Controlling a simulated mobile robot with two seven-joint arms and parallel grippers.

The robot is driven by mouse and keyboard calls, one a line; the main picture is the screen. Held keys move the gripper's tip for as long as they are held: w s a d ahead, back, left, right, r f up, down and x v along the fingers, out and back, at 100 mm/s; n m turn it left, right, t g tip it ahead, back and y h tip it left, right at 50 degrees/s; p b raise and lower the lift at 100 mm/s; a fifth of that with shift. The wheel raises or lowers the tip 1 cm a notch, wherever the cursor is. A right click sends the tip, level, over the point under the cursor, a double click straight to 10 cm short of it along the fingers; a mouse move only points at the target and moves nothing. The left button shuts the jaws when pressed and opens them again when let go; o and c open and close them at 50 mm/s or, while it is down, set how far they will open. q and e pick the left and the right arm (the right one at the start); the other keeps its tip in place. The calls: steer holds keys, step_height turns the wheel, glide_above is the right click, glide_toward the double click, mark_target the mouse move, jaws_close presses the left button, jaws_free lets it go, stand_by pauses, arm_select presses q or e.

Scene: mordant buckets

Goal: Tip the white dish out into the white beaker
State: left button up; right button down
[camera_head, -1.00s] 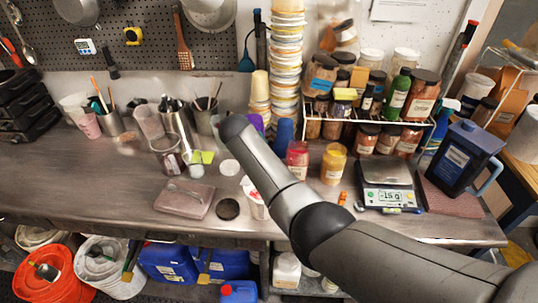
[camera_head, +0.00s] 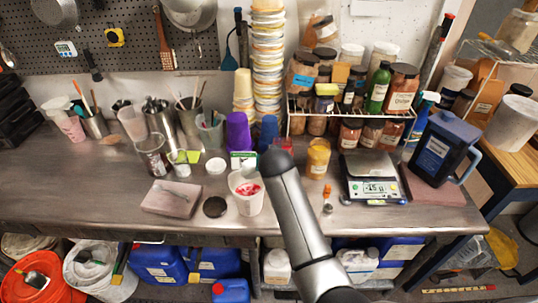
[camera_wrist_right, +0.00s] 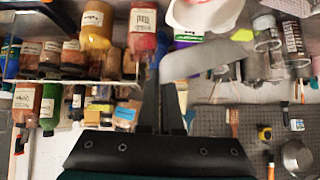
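The white beaker (camera_head: 246,203), a white tub with red inside, stands near the bench's front edge, left of my right arm. Its white rim also shows at the top of the right wrist view (camera_wrist_right: 205,14). In that view my right gripper (camera_wrist_right: 160,75) has its dark fingers close together on a pale, shallow shape that looks like the white dish (camera_wrist_right: 212,58). The dish is held at its edge, near the beaker. In the head view my right arm hides the gripper and dish. My left gripper is in neither view.
A scale (camera_head: 372,180) stands right of my arm, below a rack of jars (camera_head: 350,105). A yellow jar (camera_head: 318,158) and a purple cup (camera_head: 238,132) are near the beaker. A black lid (camera_head: 215,207) and a pinkish block (camera_head: 172,197) lie to its left.

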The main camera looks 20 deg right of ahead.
steer(key=f+t+b, duration=0.1)
steer(key=b, duration=0.1)
steer(key=s+f+m+t+y+b, duration=0.1)
steer(key=b, duration=0.1)
steer(key=f+t+b, duration=0.1)
steer(key=t+b, duration=0.1)
steer(key=b, duration=0.1)
steer(key=shift+s+d+f+m+y, duration=0.2)
steer(key=shift+d+f+m+y, duration=0.05)
steer(key=shift+d+m+y, duration=0.15)
steer(key=shift+r, duration=0.1)
stand_by(0.3)
steer(key=s+a+r+b, duration=0.1)
steer(key=s+r+b, duration=0.6)
steer(key=b, duration=1)
steer(key=v, duration=0.2)
steer(key=shift+s, duration=0.3)
steer(key=shift+w+f, duration=0.1)
steer(key=shift+f, duration=0.05)
